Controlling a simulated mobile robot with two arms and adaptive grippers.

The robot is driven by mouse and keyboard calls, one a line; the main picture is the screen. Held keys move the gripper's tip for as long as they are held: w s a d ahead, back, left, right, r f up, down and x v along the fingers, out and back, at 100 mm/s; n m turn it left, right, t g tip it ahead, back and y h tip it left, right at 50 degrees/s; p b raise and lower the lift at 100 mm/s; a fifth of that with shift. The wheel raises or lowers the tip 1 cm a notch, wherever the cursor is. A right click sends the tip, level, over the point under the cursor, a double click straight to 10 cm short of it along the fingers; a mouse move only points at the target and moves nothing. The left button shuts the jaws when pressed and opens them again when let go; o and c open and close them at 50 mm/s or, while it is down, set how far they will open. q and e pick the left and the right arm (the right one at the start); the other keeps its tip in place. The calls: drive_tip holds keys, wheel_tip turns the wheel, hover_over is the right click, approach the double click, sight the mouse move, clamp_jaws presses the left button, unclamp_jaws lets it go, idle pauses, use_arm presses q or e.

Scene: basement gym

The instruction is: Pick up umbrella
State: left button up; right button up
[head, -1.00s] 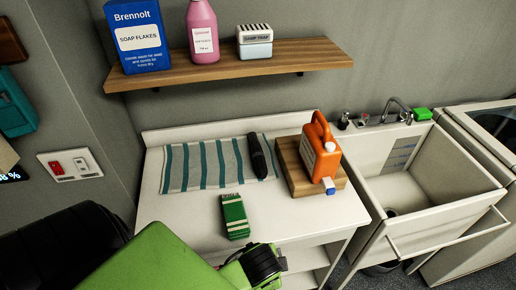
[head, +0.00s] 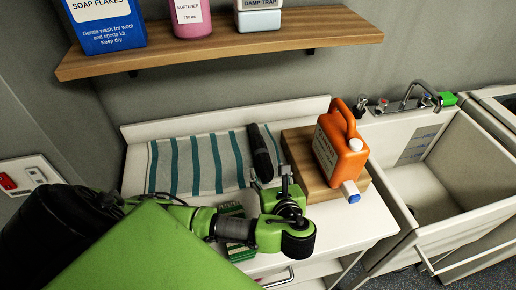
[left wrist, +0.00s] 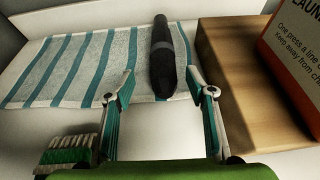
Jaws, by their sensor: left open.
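The umbrella (head: 262,152) is a black, folded, compact one. It lies on the striped towel (head: 200,165) at the back of the white counter, just left of the wooden block. In the left wrist view the umbrella (left wrist: 163,55) runs away from me, its near end close to the fingertips. My left gripper (head: 275,182) is open and empty, just in front of the umbrella's near end. In the left wrist view its two fingers (left wrist: 159,82) are spread to either side of that end. My right gripper is not in view.
A wooden block (head: 305,165) with an orange jug (head: 338,145) stands close right of the gripper. A green-and-white brush (left wrist: 68,152) lies left of the left finger. A shelf (head: 220,42) with containers hangs above. A sink (head: 445,180) is at right.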

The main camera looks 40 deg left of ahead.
sight(263, 158)
use_arm(q)
drive_tip(key=x, duration=0.4)
drive_tip(key=shift+w+a+p, duration=0.15)
drive_tip(key=shift+p, duration=0.15)
drive_tip(key=shift+x, duration=1.15)
drive_tip(key=shift+p+x, duration=0.55)
drive_tip(key=shift+x, duration=0.45)
drive_tip(key=x, duration=0.2)
drive_tip(key=shift+w+f, duration=0.15)
drive_tip(key=shift+w, duration=0.15)
drive_tip(key=shift+w+a+f, duration=0.2)
drive_tip(key=shift+a, duration=0.05)
drive_tip(key=c, duration=1.4)
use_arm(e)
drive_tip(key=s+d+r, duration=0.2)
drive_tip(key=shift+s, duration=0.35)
